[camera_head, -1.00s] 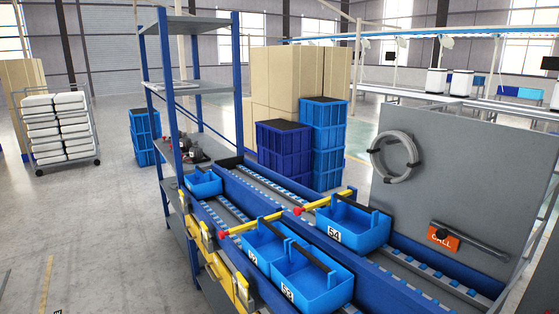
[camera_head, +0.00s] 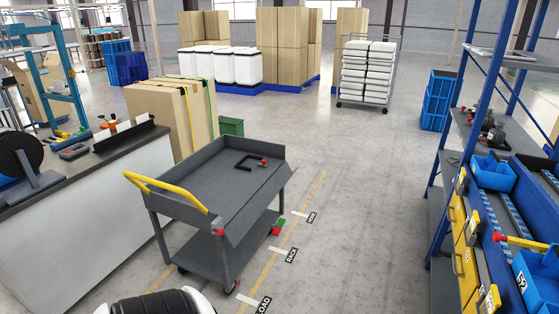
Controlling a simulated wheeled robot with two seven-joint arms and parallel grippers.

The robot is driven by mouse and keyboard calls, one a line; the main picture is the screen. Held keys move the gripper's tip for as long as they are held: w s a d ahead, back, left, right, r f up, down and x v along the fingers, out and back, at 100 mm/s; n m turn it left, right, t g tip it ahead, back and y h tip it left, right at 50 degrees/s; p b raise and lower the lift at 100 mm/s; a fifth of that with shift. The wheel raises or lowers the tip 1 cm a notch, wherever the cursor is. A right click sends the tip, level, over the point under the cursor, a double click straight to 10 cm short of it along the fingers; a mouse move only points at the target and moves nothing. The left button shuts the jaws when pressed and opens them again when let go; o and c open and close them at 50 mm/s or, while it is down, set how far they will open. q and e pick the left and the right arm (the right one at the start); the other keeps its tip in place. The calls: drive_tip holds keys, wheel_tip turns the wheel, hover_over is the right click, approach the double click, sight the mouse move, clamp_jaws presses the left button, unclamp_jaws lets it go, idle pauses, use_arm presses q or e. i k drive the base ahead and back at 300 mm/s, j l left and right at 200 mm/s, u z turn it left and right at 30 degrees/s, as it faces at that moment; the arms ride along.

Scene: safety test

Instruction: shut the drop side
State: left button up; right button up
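A grey two-level cart (camera_head: 205,185) with a yellow push handle (camera_head: 165,190) stands in the middle of the head view. Its drop side appears to be the long grey panel (camera_head: 262,204) along the cart's right edge. The panel slants down and outward from the top deck, so it looks open. A red knob (camera_head: 219,232) shows at its near end. A black bracket and a small red-tipped part (camera_head: 262,162) lie on the deck. A red and green piece (camera_head: 277,228) shows beside the lower shelf. Neither of my grippers is in view.
A white counter (camera_head: 85,220) with tools stands to the left. Large cardboard boxes (camera_head: 180,115) are behind the cart. A blue rack (camera_head: 455,150) with blue bins stands to the right. Clear floor (camera_head: 365,190), with a yellow line and labels, lies between cart and rack.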

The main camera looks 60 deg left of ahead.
sight(235, 232)
drive_tip(key=k+j+u, duration=0.1)
drive_tip(key=j, duration=0.4)
drive_tip(key=k+j, duration=0.3)
drive_tip(key=j, duration=0.25)
drive_tip(key=k+j+u, duration=0.15)
drive_tip(key=j, duration=0.4)
drive_tip(key=k+j, duration=0.2)
drive_tip(key=j, duration=0.35)
drive_tip(key=k+j+u, duration=0.15)
drive_tip(key=j, duration=0.4)
drive_tip(key=k+j, duration=0.15)
drive_tip(key=j, duration=0.4)
drive_tip(key=k+j+u, duration=0.15)
drive_tip(key=j, duration=0.45)
drive_tip(key=k+j, duration=0.1)
drive_tip(key=j, duration=0.45)
drive_tip(key=u, duration=0.05)
